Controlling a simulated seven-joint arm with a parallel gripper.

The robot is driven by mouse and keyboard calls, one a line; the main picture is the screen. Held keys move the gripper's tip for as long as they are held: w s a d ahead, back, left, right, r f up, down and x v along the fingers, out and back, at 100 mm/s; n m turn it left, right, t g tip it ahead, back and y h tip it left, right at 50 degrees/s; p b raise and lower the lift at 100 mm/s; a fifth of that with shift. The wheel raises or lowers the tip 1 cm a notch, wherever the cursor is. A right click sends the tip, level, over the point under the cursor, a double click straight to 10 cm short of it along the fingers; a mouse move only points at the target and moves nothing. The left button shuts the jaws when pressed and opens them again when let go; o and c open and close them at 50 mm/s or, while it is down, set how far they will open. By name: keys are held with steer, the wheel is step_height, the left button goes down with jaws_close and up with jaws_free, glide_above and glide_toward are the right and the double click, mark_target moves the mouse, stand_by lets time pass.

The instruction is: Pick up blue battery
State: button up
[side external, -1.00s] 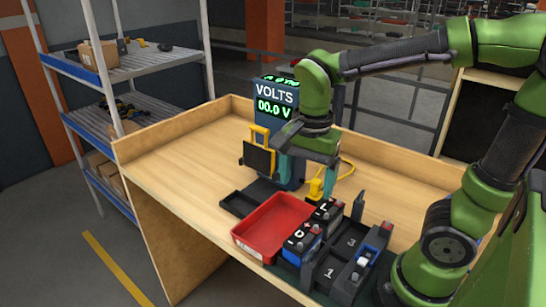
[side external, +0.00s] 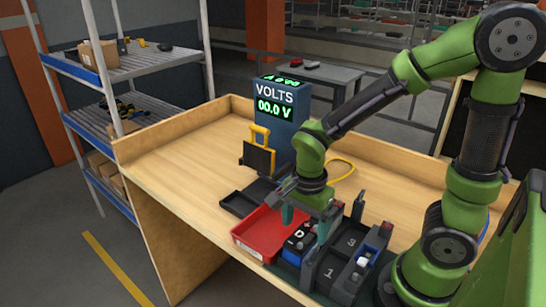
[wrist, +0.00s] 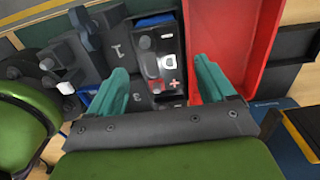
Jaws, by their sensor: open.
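The blue battery (side external: 299,245) has a black top with a "D" label and light terminals. It stands in the dark rack (side external: 318,277), right of the red tray. In the wrist view the battery (wrist: 158,45) shows its black top, a red "+" mark and a blue strip at its far end. My gripper (side external: 306,226) is open, pointing down over the battery. In the wrist view its teal fingers (wrist: 160,72) are spread to either side of the battery's near part. I cannot tell whether they touch it. The gripper hides the rack part behind the battery.
The red tray (side external: 262,245) is close on the left. Rack slots marked 1 and 3 lie on the right, with another blue-sided battery (side external: 362,262) beyond. A volts display (side external: 280,110), a yellow-black clamp (side external: 259,150) and a yellow cable (side external: 346,170) are behind.

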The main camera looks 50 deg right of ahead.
mark_target(303, 236)
step_height(303, 236, down, 5)
steer(key=shift+w+r, duration=0.1)
steer(key=shift+r, duration=0.1)
steer(key=shift+c, duration=0.2)
steer(key=c, duration=1.2)
